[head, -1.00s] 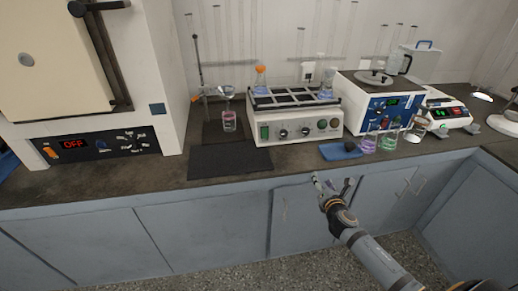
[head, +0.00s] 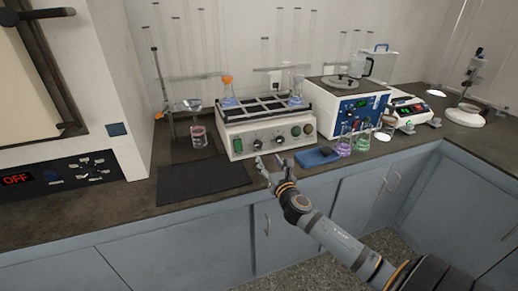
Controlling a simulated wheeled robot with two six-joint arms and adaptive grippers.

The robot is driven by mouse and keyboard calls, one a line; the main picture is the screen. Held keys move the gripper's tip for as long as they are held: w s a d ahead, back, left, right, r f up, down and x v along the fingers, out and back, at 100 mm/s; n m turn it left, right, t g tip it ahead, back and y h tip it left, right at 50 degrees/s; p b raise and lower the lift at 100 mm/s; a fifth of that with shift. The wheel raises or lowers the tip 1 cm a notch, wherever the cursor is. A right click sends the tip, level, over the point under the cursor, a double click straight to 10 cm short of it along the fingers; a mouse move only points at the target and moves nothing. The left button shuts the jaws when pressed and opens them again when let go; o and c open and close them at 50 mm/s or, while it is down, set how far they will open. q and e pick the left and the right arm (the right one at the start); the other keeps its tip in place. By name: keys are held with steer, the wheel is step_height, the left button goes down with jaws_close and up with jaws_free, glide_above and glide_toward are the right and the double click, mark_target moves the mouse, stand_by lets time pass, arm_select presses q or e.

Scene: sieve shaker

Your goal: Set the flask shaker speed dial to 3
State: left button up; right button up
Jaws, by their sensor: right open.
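The flask shaker (head: 226,133) is a white box on the bench, with a dark rack on top. An orange-capped flask (head: 228,92) and another flask (head: 296,92) stand in the rack. Its front panel has a green switch (head: 238,146), a left dial (head: 257,144), a right dial (head: 279,140) and round buttons at the right. The dial markings are too small to read. My right gripper (head: 269,162) is open and empty, just in front of and below the dials, apart from the panel in the picture. My left gripper is out of view.
A black mat (head: 203,183) lies left of my gripper. A blue tray (head: 318,157) and beakers of coloured liquid (head: 343,147) stand to the right. A blue-fronted device (head: 350,108) is behind them. A glass beaker (head: 199,137) stands left of the shaker.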

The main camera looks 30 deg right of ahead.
mark_target(259, 146)
steer(key=x, duration=0.8)
steer(key=shift+w+p, duration=0.15)
steer(key=shift+p, duration=0.15)
steer(key=shift+w+d+f, duration=0.1)
steer(key=shift+w, duration=0.3)
jaws_close()
